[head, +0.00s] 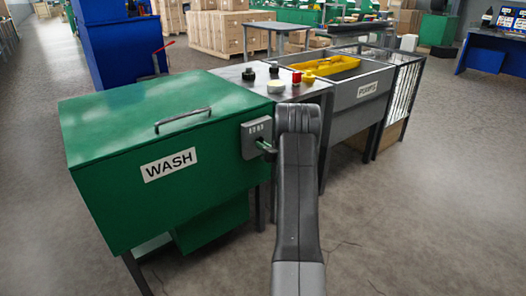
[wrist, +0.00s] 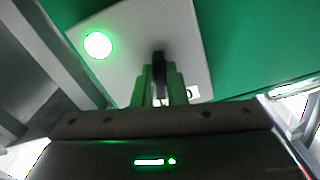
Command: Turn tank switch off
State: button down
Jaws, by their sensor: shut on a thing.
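The green wash tank (head: 105,135) with its WASH label stands at the left in the head view. A grey switch box (head: 257,127) is on its right end; in the wrist view the switch plate (wrist: 125,30) fills the upper middle. A round green lamp (wrist: 98,45) is lit on the plate. A dark switch lever (wrist: 159,62) stands out from the plate. My gripper (wrist: 160,88) is shut on the lever, its green fingers on both sides. In the head view my gripper (head: 265,147) is at the box, largely hidden by my arm.
Right of the tank are a table (head: 240,75) with small jars and a red can (head: 297,77), and a grey sink (head: 345,100) with a yellow tray (head: 335,66). The tank lid has a dark handle (head: 183,119). The floor in front is clear.

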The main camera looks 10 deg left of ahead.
jog(key=shift+d+n+b, duration=0.1)
jog(key=shift+n+b, duration=4.2)
jog(key=shift+n, duration=0.2)
jog(key=c, duration=1.5)
grip_release()
jog(key=shift+o, duration=0.2)
jog(key=shift+d, duration=0.1)
jog(key=p+v, duration=0.2)
jog(key=v, duration=1.1)
jog(key=shift+s+d+p, duration=0.2)
jog(key=shift+p, duration=0.15)
jog(key=shift+a, duration=0.1)
